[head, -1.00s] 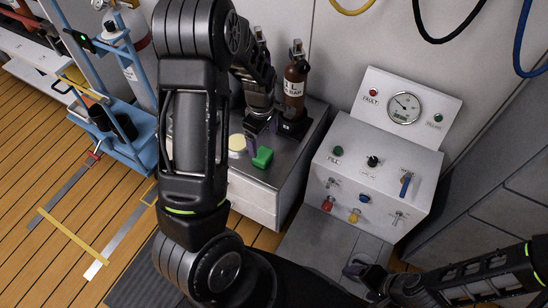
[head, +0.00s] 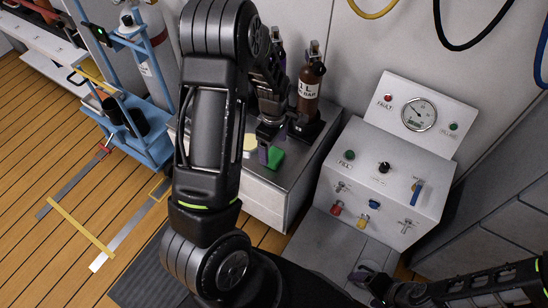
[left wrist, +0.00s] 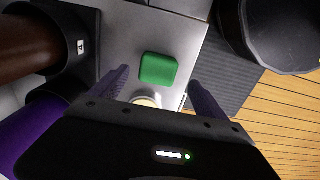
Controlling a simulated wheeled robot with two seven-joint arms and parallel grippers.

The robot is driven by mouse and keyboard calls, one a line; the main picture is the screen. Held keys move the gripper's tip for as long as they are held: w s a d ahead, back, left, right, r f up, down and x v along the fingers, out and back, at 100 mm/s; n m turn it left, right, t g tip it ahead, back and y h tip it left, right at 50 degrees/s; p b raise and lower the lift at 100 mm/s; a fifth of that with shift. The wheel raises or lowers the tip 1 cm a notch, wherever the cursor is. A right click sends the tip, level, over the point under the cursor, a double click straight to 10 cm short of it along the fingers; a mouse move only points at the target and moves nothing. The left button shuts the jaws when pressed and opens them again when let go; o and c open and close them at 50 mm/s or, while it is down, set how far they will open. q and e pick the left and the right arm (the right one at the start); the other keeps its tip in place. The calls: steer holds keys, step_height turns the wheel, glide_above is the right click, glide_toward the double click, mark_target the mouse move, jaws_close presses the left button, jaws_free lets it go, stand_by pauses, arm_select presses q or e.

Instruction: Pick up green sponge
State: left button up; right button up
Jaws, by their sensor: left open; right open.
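The green sponge (head: 275,157) lies on the grey top of the cabinet (head: 302,178), near its front edge. My left gripper (head: 272,146) is open just above it, with one purple finger beside the sponge in the head view. In the left wrist view the sponge (left wrist: 158,69) lies ahead of and between the two open purple fingers (left wrist: 158,92), with no contact visible. Part of the cabinet top is hidden by my left arm. My right gripper (head: 368,280) is open and empty at the lower right, away from the sponge.
A pale round disc (head: 249,143) lies left of the sponge, partly behind my arm. The fill panel (head: 385,175) stands to the right. A blue cart (head: 145,140) stands at left.

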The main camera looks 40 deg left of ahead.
mark_target(274, 155)
arm_select(q)
steer(key=shift+w+f+b, duration=0.15)
steer(key=shift+f+b, duration=0.45)
steer(key=shift+f, duration=2)
steer(key=shift+c, duration=0.5)
steer(key=c, duration=1.3)
